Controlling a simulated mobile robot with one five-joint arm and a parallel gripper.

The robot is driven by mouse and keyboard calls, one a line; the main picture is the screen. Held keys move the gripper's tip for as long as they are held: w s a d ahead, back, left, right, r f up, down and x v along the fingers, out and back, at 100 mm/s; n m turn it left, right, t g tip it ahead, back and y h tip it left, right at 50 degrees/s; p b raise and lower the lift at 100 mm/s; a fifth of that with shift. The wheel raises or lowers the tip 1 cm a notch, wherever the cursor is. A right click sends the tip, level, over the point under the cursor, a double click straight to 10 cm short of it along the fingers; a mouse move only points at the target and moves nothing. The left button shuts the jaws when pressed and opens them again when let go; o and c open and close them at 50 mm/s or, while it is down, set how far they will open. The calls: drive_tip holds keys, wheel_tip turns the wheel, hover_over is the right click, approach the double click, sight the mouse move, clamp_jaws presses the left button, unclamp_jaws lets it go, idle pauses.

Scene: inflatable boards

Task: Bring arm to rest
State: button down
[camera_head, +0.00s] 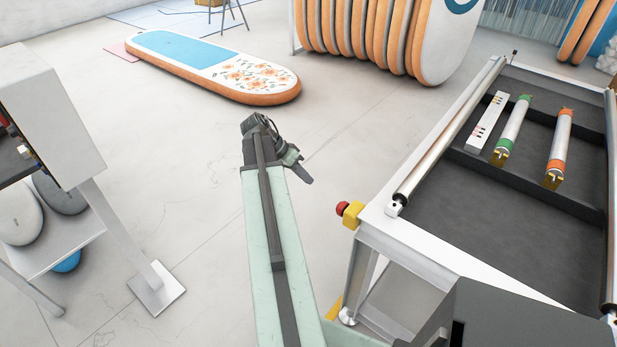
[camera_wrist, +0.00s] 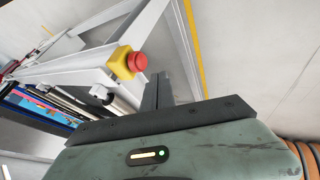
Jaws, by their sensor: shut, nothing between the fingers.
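My arm reaches forward over the open floor in the head view, left of the workbench. My gripper (camera_head: 300,172) is at its far end, small and partly hidden by the wrist. In the wrist view the fingers (camera_wrist: 158,90) stand together above the dark gripper edge. They are shut with nothing between them. The gripper is clear of the bench and touches nothing that I can see.
A paddle board (camera_head: 270,95) lies ahead. A white stand (camera_head: 157,288) is at left. Bare floor lies between.

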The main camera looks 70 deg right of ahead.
idle(0.3)
drive_tip(key=w+a+r+n+t+h+p, duration=0.3)
drive_tip(key=w+a+n, duration=0.4)
drive_tip(key=w+a, duration=1.55)
drive_tip(key=w+a+n+t+y+p, duration=0.1)
drive_tip(key=w+a+n+y, duration=0.2)
drive_tip(key=a+n, duration=0.4)
drive_tip(key=w+a+f+n+t+y+p, duration=0.1)
drive_tip(key=a+n, duration=0.7)
drive_tip(key=a, duration=1.7)
drive_tip(key=shift+w+a+t+y+p, duration=0.3)
drive_tip(key=shift+w+t+y+p, duration=0.5)
drive_tip(key=shift+w+y, duration=0.25)
